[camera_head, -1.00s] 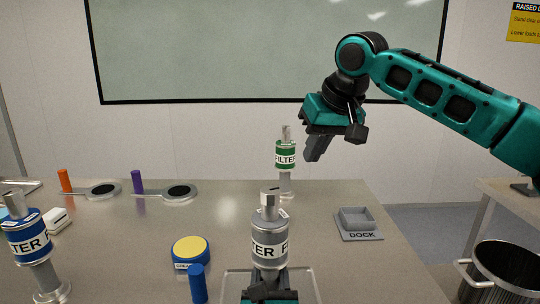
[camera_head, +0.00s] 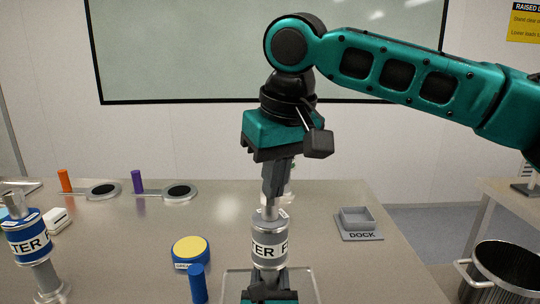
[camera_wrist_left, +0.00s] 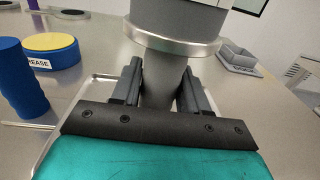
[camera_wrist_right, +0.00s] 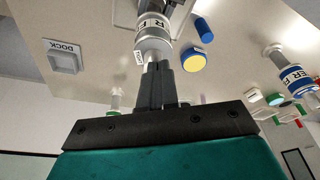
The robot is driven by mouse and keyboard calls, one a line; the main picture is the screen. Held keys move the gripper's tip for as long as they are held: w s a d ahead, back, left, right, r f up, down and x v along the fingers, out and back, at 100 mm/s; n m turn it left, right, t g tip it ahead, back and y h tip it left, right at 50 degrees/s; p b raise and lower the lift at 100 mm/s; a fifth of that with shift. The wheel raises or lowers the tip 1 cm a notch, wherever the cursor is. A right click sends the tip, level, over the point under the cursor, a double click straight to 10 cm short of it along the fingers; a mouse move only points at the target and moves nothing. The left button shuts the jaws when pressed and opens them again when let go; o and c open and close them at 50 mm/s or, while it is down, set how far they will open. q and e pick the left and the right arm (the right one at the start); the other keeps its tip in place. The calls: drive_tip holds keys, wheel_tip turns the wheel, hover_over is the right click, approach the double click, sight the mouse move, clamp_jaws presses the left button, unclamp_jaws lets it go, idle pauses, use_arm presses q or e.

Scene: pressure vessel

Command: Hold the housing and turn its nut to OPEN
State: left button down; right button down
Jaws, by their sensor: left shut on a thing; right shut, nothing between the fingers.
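The grey filter housing (camera_head: 269,240) stands upright at the front middle of the table. Its label is partly readable. My left gripper (camera_wrist_left: 160,90) is shut on the housing's narrow lower stem (camera_wrist_left: 165,85), below the wide metal collar. My right gripper (camera_head: 270,192) points down directly above the housing, its fingers together at the top of it. In the right wrist view the closed fingertips (camera_wrist_right: 155,68) are at the housing's top end (camera_wrist_right: 152,48). The nut at the top is mostly hidden by the fingers, and I cannot tell whether they touch it.
A blue filter housing (camera_head: 28,240) stands at the left. A grease tin (camera_head: 190,251) and a blue cylinder (camera_head: 197,284) are left of the grey housing. A dock (camera_head: 358,223) is at the right, beside a metal bin (camera_head: 502,272). A green-labelled housing is hidden behind my right gripper.

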drive_tip(key=shift+x, duration=0.9)
drive_tip(key=shift+w+d, duration=0.1)
drive_tip(key=shift+w, duration=0.05)
drive_tip(key=shift+d, duration=0.2)
drive_tip(key=shift+w+d, duration=0.3)
drive_tip(key=shift+d, duration=0.3)
drive_tip(key=shift+w+d, duration=0.2)
drive_tip(key=shift+w, duration=0.05)
idle(0.5)
drive_tip(key=shift+s+d, duration=0.1)
drive_tip(key=shift+s, duration=0.05)
drive_tip(key=w+v, duration=0.1)
drive_tip(key=v, duration=0.5)
drive_tip(key=shift+a, duration=0.2)
